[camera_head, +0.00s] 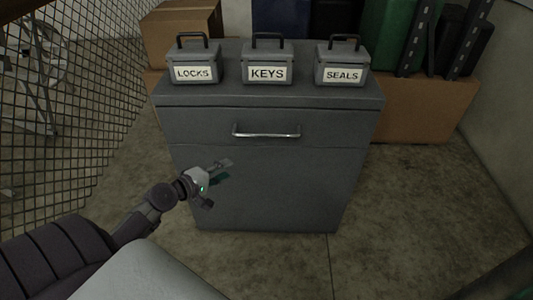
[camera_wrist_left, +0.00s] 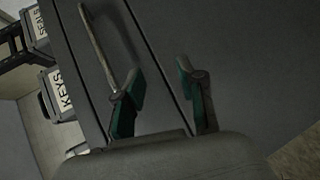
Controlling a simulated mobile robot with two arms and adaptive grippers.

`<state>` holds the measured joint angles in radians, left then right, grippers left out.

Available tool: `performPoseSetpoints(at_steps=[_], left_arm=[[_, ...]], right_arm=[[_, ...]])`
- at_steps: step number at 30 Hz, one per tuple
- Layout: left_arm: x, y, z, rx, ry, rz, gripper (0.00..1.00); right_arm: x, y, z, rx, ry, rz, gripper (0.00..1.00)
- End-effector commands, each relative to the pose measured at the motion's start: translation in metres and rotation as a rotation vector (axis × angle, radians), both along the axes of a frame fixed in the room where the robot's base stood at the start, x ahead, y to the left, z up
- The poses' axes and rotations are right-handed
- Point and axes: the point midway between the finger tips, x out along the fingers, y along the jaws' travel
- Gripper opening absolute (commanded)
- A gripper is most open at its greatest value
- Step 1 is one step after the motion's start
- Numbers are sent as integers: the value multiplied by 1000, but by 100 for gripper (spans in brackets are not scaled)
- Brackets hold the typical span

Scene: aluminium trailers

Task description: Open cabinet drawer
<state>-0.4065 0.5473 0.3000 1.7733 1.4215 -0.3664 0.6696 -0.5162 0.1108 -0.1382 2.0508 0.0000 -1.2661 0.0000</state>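The grey cabinet (camera_head: 275,190) stands in front of me. Its drawer (camera_head: 200,127) is shut, flush with the front, and has a horizontal silver bar handle (camera_head: 266,132). My left gripper (camera_head: 226,171) is in front of the cabinet face, below and left of the handle in the head view. In the left wrist view my left gripper (camera_wrist_left: 158,92) has its two green-padded fingers apart, with nothing between them. The handle (camera_wrist_left: 103,45) runs up from beside the left finger there; whether they touch I cannot tell. My right gripper is not in view.
Three grey boxes stand on the cabinet top: LOCKS (camera_head: 194,59), KEYS (camera_head: 267,62) and SEALS (camera_head: 341,64). Cardboard boxes (camera_head: 418,107) are behind. A wire mesh (camera_head: 80,95) is at the left. The concrete floor (camera_head: 420,200) to the right is clear.

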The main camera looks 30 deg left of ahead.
Motion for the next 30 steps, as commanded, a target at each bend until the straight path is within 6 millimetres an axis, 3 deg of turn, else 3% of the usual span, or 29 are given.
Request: performPoseSetpoints(at_steps=[4,9,14,23,30], left_arm=[[9,-17,48,-140,-106,-45,39],[14,-27,74,-205,-147,-71,39],[35,-31,76,-207,-150,-71,39],[97,-47,66,-206,-151,-69,39],[132,-56,58,-205,-149,-69,39]], right_arm=[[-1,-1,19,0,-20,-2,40],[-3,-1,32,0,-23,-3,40],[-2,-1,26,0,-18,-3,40],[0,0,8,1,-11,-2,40],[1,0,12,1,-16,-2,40]])
